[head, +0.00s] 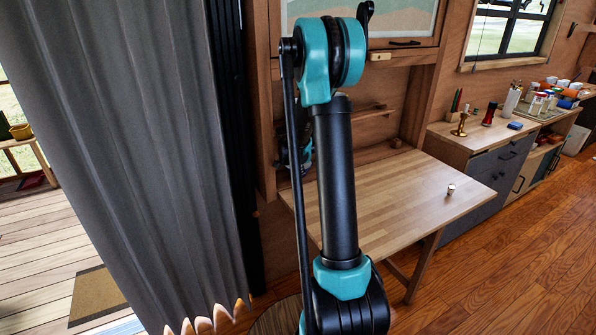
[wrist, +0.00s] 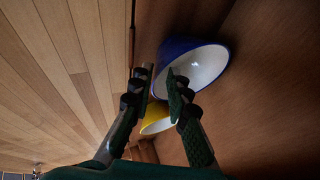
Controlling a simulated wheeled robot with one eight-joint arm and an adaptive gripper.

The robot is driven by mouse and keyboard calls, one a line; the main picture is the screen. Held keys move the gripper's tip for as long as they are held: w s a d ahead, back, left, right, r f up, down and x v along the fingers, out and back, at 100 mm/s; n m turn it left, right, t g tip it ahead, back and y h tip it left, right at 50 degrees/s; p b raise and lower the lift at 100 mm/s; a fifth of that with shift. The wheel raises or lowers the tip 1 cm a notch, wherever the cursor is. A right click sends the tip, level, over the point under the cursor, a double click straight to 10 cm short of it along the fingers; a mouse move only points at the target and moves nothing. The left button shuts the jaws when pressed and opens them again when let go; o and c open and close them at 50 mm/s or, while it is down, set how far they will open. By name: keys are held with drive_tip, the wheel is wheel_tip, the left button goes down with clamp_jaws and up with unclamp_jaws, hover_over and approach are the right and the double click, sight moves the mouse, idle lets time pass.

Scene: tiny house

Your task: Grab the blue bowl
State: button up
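The blue bowl (wrist: 207,68) shows in the wrist view, blue outside and white inside, lying just beyond my fingertips to the upper right. My gripper (wrist: 161,74) is open, with a gap between its two dark fingers. The bowl's left edge shows at that gap, and the right finger overlaps part of the bowl. I cannot tell whether the finger touches it. I cannot make out the blue bowl in the head view, where my arm blocks the middle.
A yellow bowl (wrist: 156,119) shows partly between my fingers. In the head view, a wooden table (head: 400,200) holds a small cup-like item (head: 451,190). A grey curtain (head: 130,150) hangs at left. A cluttered counter (head: 460,138) stands at right, with open floor in front.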

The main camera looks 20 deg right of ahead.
drive_tip(key=x, duration=0.5)
drive_tip(key=shift+d+r, duration=0.1)
drive_tip(key=shift+s, duration=0.1)
clamp_jaws()
